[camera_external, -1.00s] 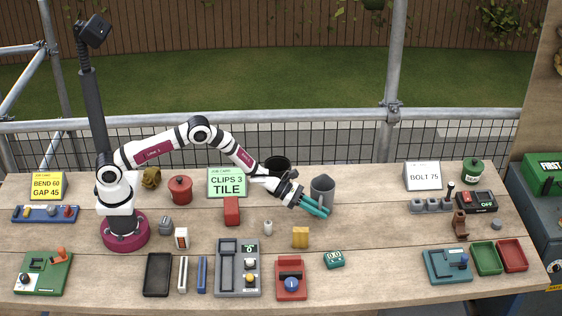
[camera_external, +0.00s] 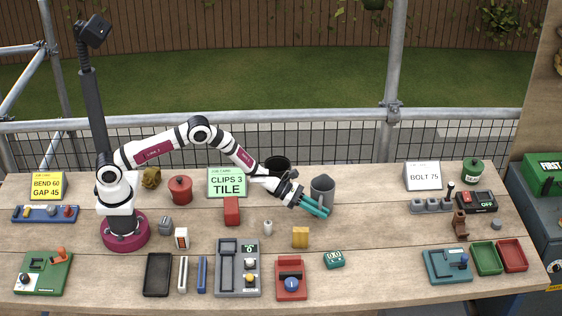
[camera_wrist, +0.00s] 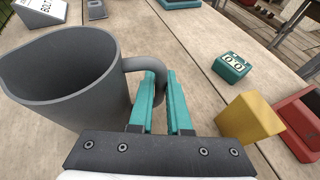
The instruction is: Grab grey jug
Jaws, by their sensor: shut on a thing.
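The grey jug (camera_external: 322,187) stands upright on the wooden table (camera_external: 376,240), right of the green job card. It also fills the left of the wrist view (camera_wrist: 72,80), with its handle (camera_wrist: 148,72) pointing toward my fingers. My gripper (camera_external: 318,208) has teal fingers, low at the jug's near side. In the wrist view the fingers (camera_wrist: 167,95) are close together, and the handle's outer part lies at the left finger and partly between the fingers. My gripper is shut on the jug's handle. The exact contact is partly hidden by the left finger.
A yellow block (camera_external: 300,237) and a teal counter box (camera_external: 334,260) stand in front of the jug. A black pot (camera_external: 277,165) is behind my wrist. A white "BOLT 75" card (camera_external: 422,176) stands farther right. The table between jug and card is clear.

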